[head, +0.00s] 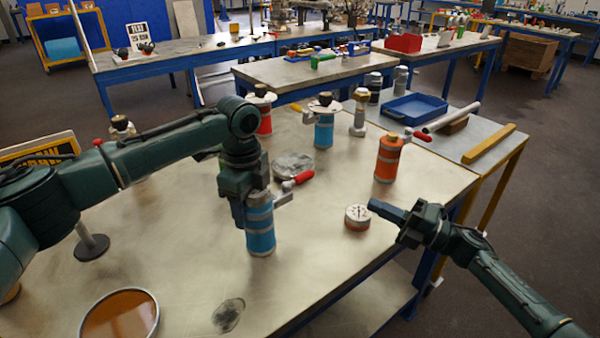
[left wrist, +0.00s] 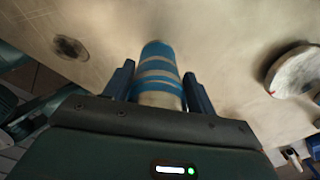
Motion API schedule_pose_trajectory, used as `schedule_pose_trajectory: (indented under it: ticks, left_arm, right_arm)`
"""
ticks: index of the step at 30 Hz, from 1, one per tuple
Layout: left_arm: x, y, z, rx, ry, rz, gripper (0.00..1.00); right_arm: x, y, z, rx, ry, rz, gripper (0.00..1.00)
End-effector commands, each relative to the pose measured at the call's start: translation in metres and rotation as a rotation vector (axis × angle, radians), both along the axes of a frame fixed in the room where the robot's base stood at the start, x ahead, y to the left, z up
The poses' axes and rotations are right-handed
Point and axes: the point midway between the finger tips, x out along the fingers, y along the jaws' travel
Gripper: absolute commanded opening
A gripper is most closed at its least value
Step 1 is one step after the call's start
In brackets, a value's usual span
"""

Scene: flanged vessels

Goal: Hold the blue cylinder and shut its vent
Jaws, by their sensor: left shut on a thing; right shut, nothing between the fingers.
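A blue cylinder (head: 261,232) with grey bands stands upright near the middle of the table. My left gripper (head: 247,207) is shut around its upper part from above left. In the left wrist view the blue cylinder (left wrist: 158,72) lies between the two fingers. Its vent (head: 284,196), a grey side fitting with a red handle (head: 298,180), sticks out to the right near the top. I cannot tell whether the vent is open or shut. My right gripper (head: 376,206) is shut and empty, right of the cylinder, close to a round gauge.
The white gauge (head: 357,217) lies on the table (head: 330,270) by my right gripper. An orange cylinder (head: 387,160) with a red lever stands behind it. Another blue cylinder (head: 324,130) and a red one (head: 263,118) stand farther back. An amber dish (head: 120,314) is front left.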

Motion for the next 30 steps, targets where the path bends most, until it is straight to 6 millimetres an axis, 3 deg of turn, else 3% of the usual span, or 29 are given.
schedule_pose_trajectory:
  ticks: [14, 15, 24, 30]
  left_arm:
    - [0.0007, 0.0003, 0.0009, 0.0, -0.002, 0.001, 0.13]
    - [0.0007, 0.0003, 0.0009, 0.0, -0.002, 0.001, 0.57]
    - [0.0003, 0.0003, 0.0004, 0.0, -0.001, 0.001, 0.82]
    - [0.0002, 0.0002, 0.0003, 0.0, 0.0, 0.001, 0.82]
  right_arm:
    - [0.0, 0.0001, 0.0001, 0.0, 0.0, 0.0, 0.0]
    - [0.0001, 0.0002, 0.0001, 0.0, 0.0, 0.0, 0.0]
    - [0.0, 0.0001, 0.0001, 0.0, 0.0, 0.0, 0.0]
    - [0.0, 0.0, 0.0, 0.0, 0.0, 0.0, 0.0]
